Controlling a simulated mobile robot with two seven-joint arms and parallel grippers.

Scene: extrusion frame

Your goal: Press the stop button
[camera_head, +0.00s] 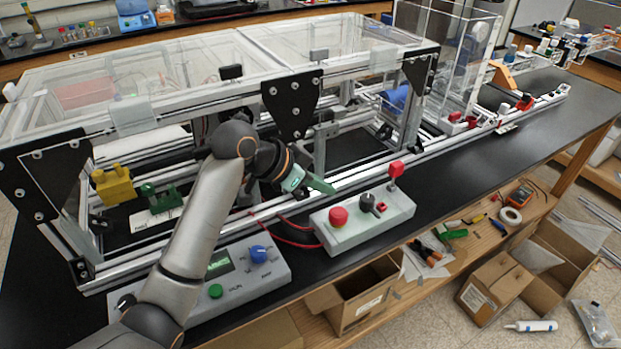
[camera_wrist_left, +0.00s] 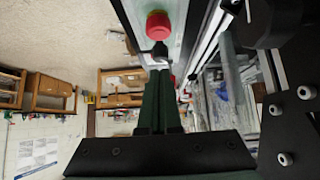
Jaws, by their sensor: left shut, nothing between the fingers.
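The control box (camera_head: 362,225) is light grey and lies on the black bench in front of the metal frame. A round red button (camera_head: 338,216) sits at its left end, with a black knob (camera_head: 367,201) to the right of it. The red button also shows near the top of the left wrist view (camera_wrist_left: 158,24). My left gripper (camera_head: 331,189) has green fingers and is shut and empty. It is above and behind the box, apart from the button. Its fingers also show in the left wrist view (camera_wrist_left: 158,75). My right gripper is in neither view.
A second grey panel (camera_head: 270,271) with a blue knob (camera_head: 258,253) and a green button (camera_head: 215,291) lies to the left, partly behind my arm. Red cables (camera_head: 293,241) lie between the panels. The metal frame (camera_head: 350,180) runs behind.

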